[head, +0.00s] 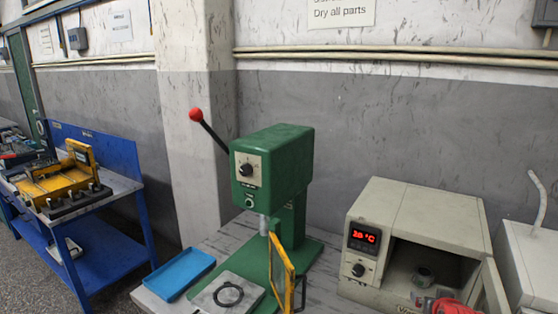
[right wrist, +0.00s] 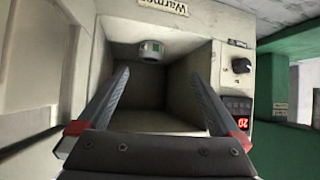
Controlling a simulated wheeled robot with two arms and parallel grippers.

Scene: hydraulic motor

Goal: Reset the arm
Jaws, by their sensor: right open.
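My right gripper (right wrist: 160,72) is open and empty in the right wrist view, its two fingers spread at the mouth of the warmer (head: 425,220). Part of the right gripper also shows as a red and dark shape at the bottom edge of the head view. My left gripper is not in view.
The warmer's door (head: 491,292) stands open at the right. A green press (head: 275,160) with a red-knobbed lever (head: 196,115) stands left of the warmer, with a yellow-framed guard (head: 281,272). A blue tray (head: 180,273) lies left of the press. A blue workbench (head: 95,150) stands farther left.

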